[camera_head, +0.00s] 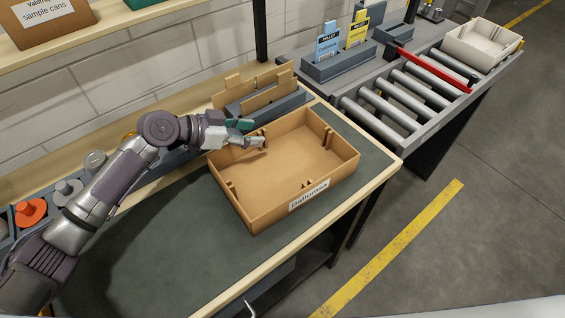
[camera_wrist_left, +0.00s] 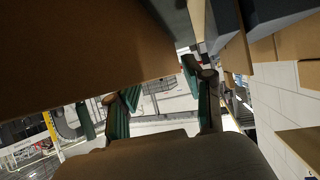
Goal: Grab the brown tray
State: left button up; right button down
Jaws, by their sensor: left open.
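The brown tray (camera_head: 275,213) is an open box with a name label on its front wall, resting on the dark mat of the workbench. My left gripper (camera_head: 255,133) is open at the tray's back-left wall. One finger shows over the inside of the tray and the other toward the wall side, with the rim between or just below them; contact cannot be told. In the left wrist view the open fingers (camera_wrist_left: 160,95) show, and a large brown surface (camera_wrist_left: 75,50), apparently the tray, fills the upper left. My right gripper is not in view.
A grey holder with brown panels (camera_head: 255,98) stands just behind the tray. A roller conveyor (camera_head: 390,105) with a red bar (camera_head: 433,69) and a white tray (camera_head: 470,50) lies to the right. Orange and grey parts (camera_head: 30,211) sit at left. The mat in front is clear.

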pick_arm(q)
jog(key=shift+x, duration=1.55)
jog(key=shift+r, duration=0.1)
grip_shut()
